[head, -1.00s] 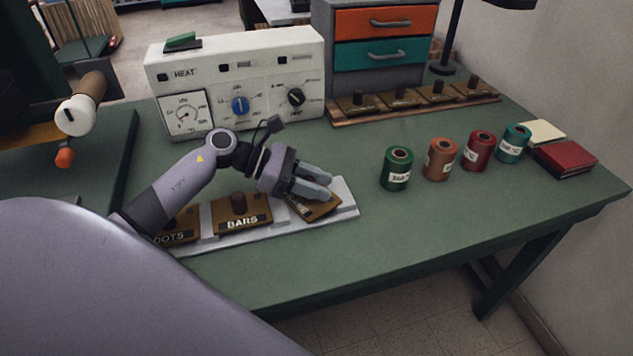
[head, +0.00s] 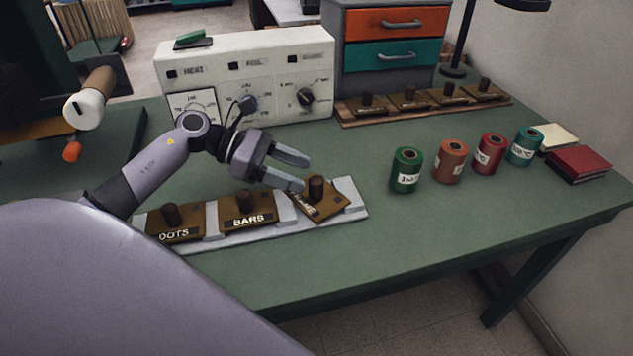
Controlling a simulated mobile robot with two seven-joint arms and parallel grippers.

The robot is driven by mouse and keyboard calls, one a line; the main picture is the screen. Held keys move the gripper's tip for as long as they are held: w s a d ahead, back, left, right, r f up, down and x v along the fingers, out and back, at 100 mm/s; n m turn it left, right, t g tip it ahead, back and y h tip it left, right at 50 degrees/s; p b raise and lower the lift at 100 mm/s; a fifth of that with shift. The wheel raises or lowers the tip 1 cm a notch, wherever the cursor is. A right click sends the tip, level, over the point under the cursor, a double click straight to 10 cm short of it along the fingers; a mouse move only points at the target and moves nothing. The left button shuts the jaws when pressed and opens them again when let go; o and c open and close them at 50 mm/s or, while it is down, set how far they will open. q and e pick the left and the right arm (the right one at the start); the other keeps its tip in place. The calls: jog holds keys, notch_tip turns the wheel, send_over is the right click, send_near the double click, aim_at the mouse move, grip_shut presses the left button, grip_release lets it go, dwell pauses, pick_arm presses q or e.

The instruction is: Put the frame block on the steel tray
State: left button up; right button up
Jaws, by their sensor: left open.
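The frame block (head: 326,209) is a brown plate with a dark round knob and a partly hidden label ending in "ME". It sits tilted at the right end of the light grey steel tray (head: 352,188), turned out of line with the other blocks. The DOTS block (head: 176,224) and the BARS block (head: 247,206) lie flat on the same tray to its left. My left gripper (head: 299,171) is open and empty, just above and behind the frame block, apart from its knob. My right gripper is not in view.
A white control box (head: 245,75) stands behind the tray. Several thread spools, the nearest a green one (head: 407,170), stand to the right. A wooden rack (head: 425,108) with several knobbed blocks lies at the back. The table front right is clear.

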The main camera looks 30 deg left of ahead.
pick_arm(q)
jog(key=v, duration=0.5)
jog(key=shift+s+a+r+b, duration=0.1)
jog(key=shift+a+b, duration=0.05)
jog(key=shift+b, duration=0.2)
jog(key=shift+r, duration=0.1)
